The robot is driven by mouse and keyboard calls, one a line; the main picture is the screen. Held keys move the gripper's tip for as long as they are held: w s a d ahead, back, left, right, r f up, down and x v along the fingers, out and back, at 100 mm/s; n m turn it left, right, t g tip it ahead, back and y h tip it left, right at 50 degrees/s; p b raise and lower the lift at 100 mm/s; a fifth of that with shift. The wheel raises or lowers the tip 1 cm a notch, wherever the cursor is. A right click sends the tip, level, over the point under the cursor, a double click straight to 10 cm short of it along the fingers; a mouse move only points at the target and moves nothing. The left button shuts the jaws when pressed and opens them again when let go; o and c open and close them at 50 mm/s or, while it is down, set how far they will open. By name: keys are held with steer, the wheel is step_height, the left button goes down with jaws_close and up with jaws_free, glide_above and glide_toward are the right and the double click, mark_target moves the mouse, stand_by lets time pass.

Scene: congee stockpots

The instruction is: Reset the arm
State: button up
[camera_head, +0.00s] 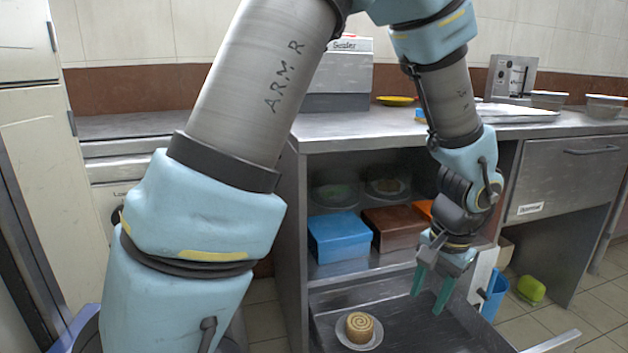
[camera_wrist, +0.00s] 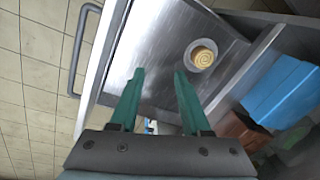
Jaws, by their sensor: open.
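My gripper (camera_head: 432,290) has two green fingers, spread apart with nothing between them. It hangs over the right part of an open metal drawer (camera_head: 420,327). In the wrist view my gripper (camera_wrist: 158,75) points over the bare metal drawer floor (camera_wrist: 150,45). A round tan roll with a spiral top (camera_head: 359,326) sits on a small white plate (camera_head: 344,338) in the drawer, to the left of my gripper and apart from it. The roll also shows in the wrist view (camera_wrist: 204,56). My arm is bent and covers part of the counter.
A shelf above the drawer holds a blue box (camera_head: 338,238), a brown box (camera_head: 394,227) and bowls. A green item (camera_head: 531,289) lies on the floor at right.

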steer(key=w+a+r+n, duration=0.2)
steer(key=a+n, duration=0.1)
steer(key=a, duration=0.7)
steer(key=w+a+r+n, duration=0.2)
steer(key=w+a+n, duration=0.15)
steer(key=a, duration=0.75)
steer(key=w+a+r+n, duration=0.1)
steer(key=a+n, duration=0.3)
steer(key=a, duration=0.6)
step_height(320, 180, up, 31)
steer(key=p, duration=3.1)
steer(key=shift+w+h+p, duration=0.25)
steer(key=shift+h+p, duration=0.05)
steer(key=shift+h, duration=0.1)
